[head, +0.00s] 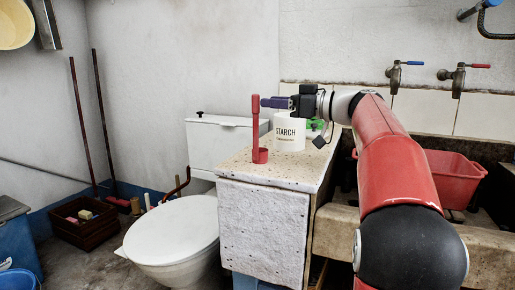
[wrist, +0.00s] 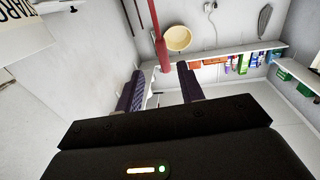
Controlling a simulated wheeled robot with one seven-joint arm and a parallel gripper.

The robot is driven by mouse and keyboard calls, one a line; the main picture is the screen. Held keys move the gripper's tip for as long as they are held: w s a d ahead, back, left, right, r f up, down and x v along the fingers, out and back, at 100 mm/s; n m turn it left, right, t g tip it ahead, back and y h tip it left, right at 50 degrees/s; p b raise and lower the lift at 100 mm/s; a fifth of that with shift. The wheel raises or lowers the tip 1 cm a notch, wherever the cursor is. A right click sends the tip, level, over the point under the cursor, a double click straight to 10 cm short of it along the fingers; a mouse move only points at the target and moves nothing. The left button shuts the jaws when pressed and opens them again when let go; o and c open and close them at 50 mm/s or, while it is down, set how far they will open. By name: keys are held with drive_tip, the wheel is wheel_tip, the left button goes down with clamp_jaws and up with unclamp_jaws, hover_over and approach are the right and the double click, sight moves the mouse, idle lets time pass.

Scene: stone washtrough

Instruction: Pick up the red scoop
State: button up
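The red scoop (head: 256,128) stands upright near the front of the speckled top of a low cabinet (head: 245,174), its cup at the bottom and its long handle up. My gripper (head: 264,102) is level with the upper handle, to its right in the head view. In the wrist view the purple fingers of my gripper (wrist: 160,70) are spread apart. The scoop's handle (wrist: 161,52) shows between and just beyond the fingertips, with gaps on both sides. The fingers are not closed on it. The scoop's cup is not visible in the wrist view.
A white starch canister (head: 289,134) stands right behind the scoop, under my wrist, with a green item (head: 314,126) beside it. A toilet (head: 175,235) is left of the cabinet. A red basin (head: 452,175) sits in the stone trough at right.

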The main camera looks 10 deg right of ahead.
sight(259, 98)
drive_tip(key=x, duration=0.2)
drive_tip(key=p+x, duration=0.1)
drive_tip(key=x, duration=0.3)
drive_tip(key=shift+a+r, duration=0.4)
drive_tip(key=shift+a, duration=0.15)
drive_tip(key=shift+w+a, duration=0.2)
clamp_jaws()
